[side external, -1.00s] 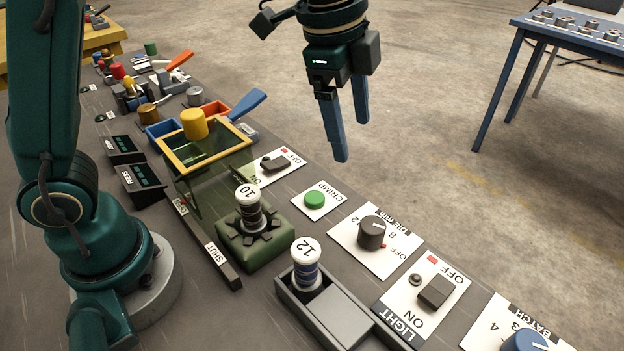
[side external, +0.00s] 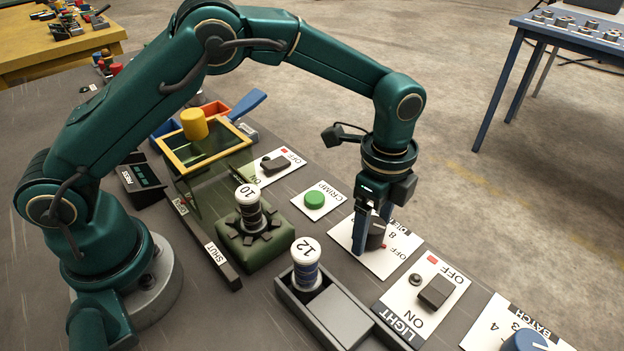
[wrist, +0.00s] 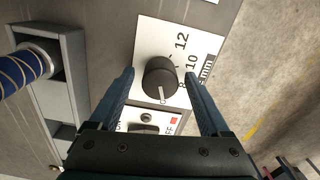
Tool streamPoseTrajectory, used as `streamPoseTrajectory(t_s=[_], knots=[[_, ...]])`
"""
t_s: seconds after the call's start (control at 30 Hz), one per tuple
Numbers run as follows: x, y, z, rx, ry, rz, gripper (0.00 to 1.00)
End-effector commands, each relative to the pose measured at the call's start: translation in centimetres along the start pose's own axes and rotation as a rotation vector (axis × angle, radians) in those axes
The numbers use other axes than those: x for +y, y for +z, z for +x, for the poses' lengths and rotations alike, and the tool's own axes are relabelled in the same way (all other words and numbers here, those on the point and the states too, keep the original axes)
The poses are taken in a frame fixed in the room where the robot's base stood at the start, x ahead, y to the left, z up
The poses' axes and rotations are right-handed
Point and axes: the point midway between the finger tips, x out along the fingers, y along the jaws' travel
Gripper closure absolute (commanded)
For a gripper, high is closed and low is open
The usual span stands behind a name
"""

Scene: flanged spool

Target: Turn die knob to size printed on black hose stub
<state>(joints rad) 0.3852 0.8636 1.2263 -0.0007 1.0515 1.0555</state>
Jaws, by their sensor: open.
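The die knob (side external: 377,233) is a dark round knob on a white plate printed 8, 10 and 12. In the wrist view the knob (wrist: 160,77) has its white pointer line facing down the picture, away from 10 and 12. My gripper (wrist: 159,74) is open, with one blue finger on each side of the knob; I cannot tell whether they touch it. In the side view my gripper (side external: 371,238) partly hides the knob. The black hose stub (side external: 250,216) stands upright in a green block, its white cap printed 10.
A blue-banded stub (side external: 306,272) with cap 12 stands in a grey tray. The green CRIMP button (side external: 315,200) and black LIGHT switch (side external: 435,291) sit on either side of the die plate. A blue BATCH knob (side external: 527,341) is at the front right. A yellow-framed guard (side external: 205,150) stands behind.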

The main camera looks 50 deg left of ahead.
Motion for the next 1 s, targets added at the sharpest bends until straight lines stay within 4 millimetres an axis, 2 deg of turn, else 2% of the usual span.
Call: streamPoseTrajectory(t_s=[0.27,0.4,0.47,0.5,0.77,1.0], knots=[[0.0,0.02,0.2,0.0,0.0,0.0,0.19],[0.0,0.02,0.19,0.0,0.0,-0.001,0.73],[0.0,0.02,0.18,0.0,0.0,-0.001,0.96],[0.0,0.02,0.18,0.0,0.0,-0.001,1.0],[0.01,0.02,0.16,0.0,0.0,-0.027,1.0],[0.0,0.02,0.16,-0.001,0.001,-0.147,1.0]])
